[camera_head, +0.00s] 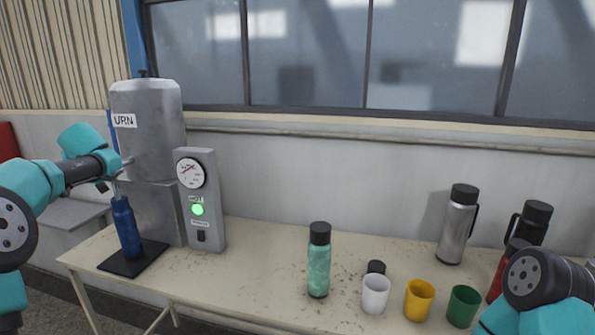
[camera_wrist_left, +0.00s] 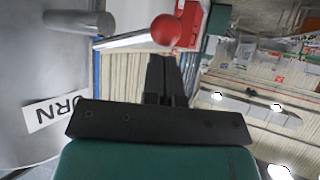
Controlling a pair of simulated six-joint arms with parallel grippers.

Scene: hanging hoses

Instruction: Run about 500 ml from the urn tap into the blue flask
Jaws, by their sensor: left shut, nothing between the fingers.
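The steel urn (camera_head: 146,125) stands at the back left of the table. Its tap lever has a red ball knob (camera_wrist_left: 165,30), which shows in the left wrist view at the end of a pale rod (camera_wrist_left: 125,40). My left gripper (camera_wrist_left: 161,62) is shut and empty, with its fingertips close to the knob; I cannot tell whether they touch it. In the head view it is by the tap, partly hidden by my arm. The blue flask (camera_head: 126,228) stands open-topped below the tap on a black tray (camera_head: 134,260). Its inside is hidden. My right gripper is out of view.
A green bottle (camera_head: 319,262), white cup (camera_head: 375,293), yellow cup (camera_head: 419,299), green cup (camera_head: 462,305) and steel flask (camera_head: 457,225) stand on the right. The table between is clear.

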